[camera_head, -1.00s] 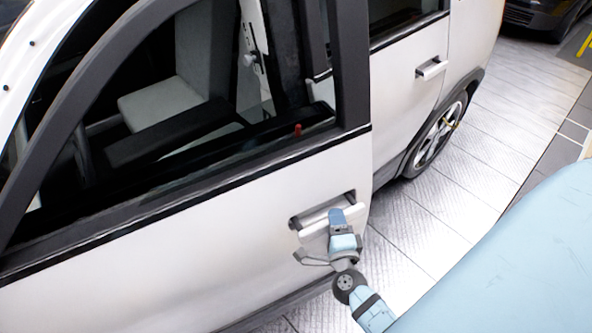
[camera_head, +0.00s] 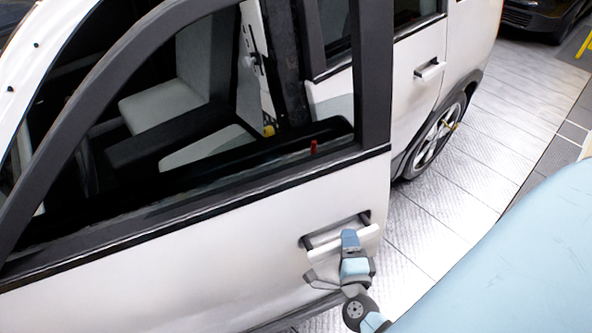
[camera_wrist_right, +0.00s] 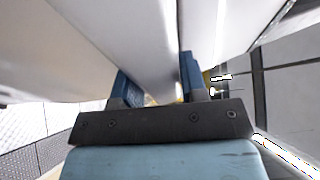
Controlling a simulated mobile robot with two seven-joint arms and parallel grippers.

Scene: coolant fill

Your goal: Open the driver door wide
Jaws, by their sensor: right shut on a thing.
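The white driver door (camera_head: 200,265) fills the lower left of the head view. It stands ajar, its rear edge swung out from the car body, with seats and the door frame visible behind it. My right gripper (camera_head: 350,238) is at the door handle (camera_head: 325,240) near the door's rear edge. In the right wrist view the blue fingers of my right gripper (camera_wrist_right: 158,85) are on both sides of the white handle bar (camera_wrist_right: 155,45), shut on it. My left gripper is in neither view.
The rear door (camera_head: 405,100) with its own handle (camera_head: 430,70) is closed behind the driver door. The tiled floor (camera_head: 480,170) beside the car is clear. A dark car (camera_head: 535,15) stands at the far back right.

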